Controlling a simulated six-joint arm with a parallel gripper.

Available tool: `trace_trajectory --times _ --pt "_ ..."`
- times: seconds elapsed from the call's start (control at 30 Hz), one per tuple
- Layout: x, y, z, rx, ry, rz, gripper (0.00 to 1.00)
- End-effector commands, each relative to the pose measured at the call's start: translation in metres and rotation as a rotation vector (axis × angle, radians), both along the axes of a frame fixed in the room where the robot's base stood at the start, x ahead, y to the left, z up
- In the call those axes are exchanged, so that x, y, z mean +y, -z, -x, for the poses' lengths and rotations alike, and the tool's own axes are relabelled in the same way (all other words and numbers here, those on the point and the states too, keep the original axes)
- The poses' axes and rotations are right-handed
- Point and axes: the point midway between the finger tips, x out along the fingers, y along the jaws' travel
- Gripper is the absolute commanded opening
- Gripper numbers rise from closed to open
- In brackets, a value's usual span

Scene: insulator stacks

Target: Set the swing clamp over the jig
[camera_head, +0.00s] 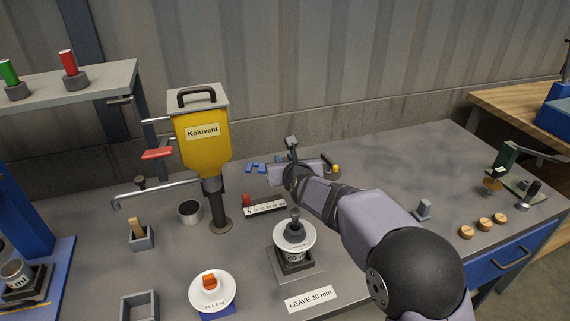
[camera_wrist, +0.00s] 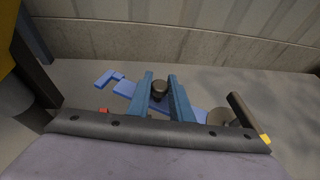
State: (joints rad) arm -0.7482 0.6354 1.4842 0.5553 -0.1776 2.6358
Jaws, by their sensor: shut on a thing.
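My gripper (camera_wrist: 160,92) is shut on a dark round knob (camera_wrist: 159,89) that stands between its two fingers in the wrist view. A flat blue bar (camera_wrist: 122,88), which looks like the swing clamp's arm, runs below the fingers toward a round grey piece (camera_wrist: 219,117) on the right. Its left end (camera_head: 252,168) shows left of my gripper (camera_head: 285,172) in the head view; my arm hides most of the rest. A white disc with a dark cap (camera_head: 294,231) sits upright on a dark block and grey plate (camera_head: 305,275), possibly the jig. The blue bar is behind it, not over it.
A yellow dispenser (camera_head: 202,138) with a spout stands left. A scale bar with a red block (camera_head: 265,206) lies near my gripper. Another white disc (camera_head: 212,291) is at the front. Wooden discs (camera_head: 483,224) and a green press (camera_head: 510,172) are right.

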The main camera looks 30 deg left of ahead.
Motion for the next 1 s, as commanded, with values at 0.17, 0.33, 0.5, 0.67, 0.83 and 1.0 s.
trace_trajectory --times 0.17,0.33,0.5,0.67,0.83,1.0 --pt "0.001 0.002 0.001 -0.003 -0.018 -0.005 0.0" --pt "0.0 0.005 0.003 -0.003 -0.041 -0.007 0.0" --pt "-0.002 0.008 0.006 -0.004 -0.076 -0.006 0.0" --pt "-0.006 0.007 0.011 -0.005 -0.114 -0.002 0.0" --pt "-0.01 0.007 0.016 -0.001 -0.152 0.0 0.0" --pt "-0.014 0.007 0.02 0.002 -0.194 0.003 0.0"
